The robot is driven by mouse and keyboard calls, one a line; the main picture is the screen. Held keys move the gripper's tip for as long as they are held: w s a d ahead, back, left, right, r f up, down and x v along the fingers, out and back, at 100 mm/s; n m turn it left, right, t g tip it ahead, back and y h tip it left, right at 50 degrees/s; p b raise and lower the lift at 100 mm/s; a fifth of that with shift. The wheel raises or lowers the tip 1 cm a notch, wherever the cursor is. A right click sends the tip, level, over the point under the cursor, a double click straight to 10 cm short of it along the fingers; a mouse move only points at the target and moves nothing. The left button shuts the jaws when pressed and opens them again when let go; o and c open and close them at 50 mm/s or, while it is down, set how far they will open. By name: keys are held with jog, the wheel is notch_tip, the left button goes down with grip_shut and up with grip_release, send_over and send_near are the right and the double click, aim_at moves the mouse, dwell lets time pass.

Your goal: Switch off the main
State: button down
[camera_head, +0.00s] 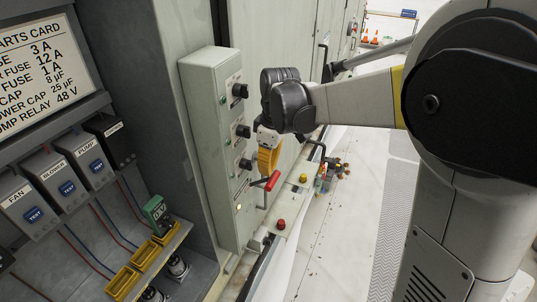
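A grey control box (212,150) stands upright in the middle of the view. It carries several black knobs with green lamps beside them. Low on its front is a lever with a red handle (272,181), which I take for the main switch. The handle slants up to the right and sticks out from the box. My gripper (268,165), with yellow parts at its end, points down just above and in front of the red handle. The finger gap is hidden, and I cannot tell whether it touches the handle. The label by the lever is too small to read.
At left a panel holds modules marked FAN, BLOWER and PUMP (87,158), under a parts card (42,70). Yellow bins (145,255) and a green meter (158,212) sit below. A red button (281,224) is near the ledge.

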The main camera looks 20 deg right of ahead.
aim_at(274, 180)
jog(key=shift+a+f, duration=0.1)
jog(key=shift+f, duration=0.75)
jog(key=shift+s+d+f+t+y+b, duration=0.3)
jog(key=shift+d+f+b, duration=0.1)
jog(key=shift+b, duration=0.15)
jog(key=shift+d+f, duration=0.1)
jog(key=shift+f, duration=0.05)
jog(key=shift+s+d+f+t+y+b, duration=0.35)
jog(key=shift+f+b, duration=0.2)
jog(key=shift+b, duration=0.35)
notch_tip(274, 180, down, 19)
jog(key=s+d+t+y+b, duration=0.1)
jog(key=t+y+b, duration=0.6)
jog(key=b, duration=2.1)
jog(key=shift+d+t+y, duration=0.15)
jog(key=shift+t+y, duration=0.2)
jog(key=shift+y, duration=0.6)
